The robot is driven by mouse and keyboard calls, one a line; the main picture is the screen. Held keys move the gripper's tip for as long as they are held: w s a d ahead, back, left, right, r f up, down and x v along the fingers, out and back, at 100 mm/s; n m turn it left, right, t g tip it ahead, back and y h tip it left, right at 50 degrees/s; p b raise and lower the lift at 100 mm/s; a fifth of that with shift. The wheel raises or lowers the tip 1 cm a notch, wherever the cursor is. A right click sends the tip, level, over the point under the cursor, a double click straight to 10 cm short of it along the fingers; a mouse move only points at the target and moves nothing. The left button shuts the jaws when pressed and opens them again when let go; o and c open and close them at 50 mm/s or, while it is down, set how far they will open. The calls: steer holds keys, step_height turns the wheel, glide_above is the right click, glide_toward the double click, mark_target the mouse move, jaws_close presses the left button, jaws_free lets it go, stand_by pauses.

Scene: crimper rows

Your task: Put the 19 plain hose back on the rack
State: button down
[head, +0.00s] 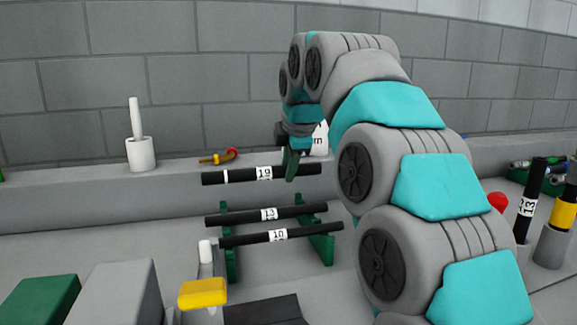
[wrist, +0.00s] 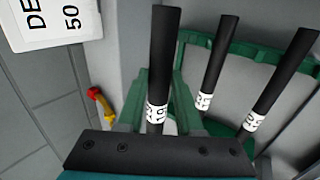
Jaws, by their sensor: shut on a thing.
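A black hose (head: 240,174) with a white label 19 is held level above the rack; a thin white band shows near its left end. My gripper (head: 291,165) is shut on it, right of the label. The wrist view shows this hose (wrist: 163,60) between my green fingers. The green rack (head: 230,260) stands below and carries two more black labelled hoses, one higher at the back (head: 235,217) and one lower in front (head: 245,239). They also show right of the held hose in the wrist view (wrist: 215,60). A gap separates the held hose from them.
A white pestle-like piece in a cup (head: 140,153) and a red and yellow tool (head: 217,158) sit on the back ledge. A yellow block (head: 203,293) is in front of the rack. Black hose 13 (head: 529,200) stands at the right. A grey wall is behind.

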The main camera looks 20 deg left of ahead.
steer(key=shift+f+b, duration=1.55)
steer(key=shift+f, duration=1.65)
steer(key=shift+f, duration=0.15)
steer(key=shift+c, duration=2.4)
jaws_free()
steer(key=shift+f, duration=0.1)
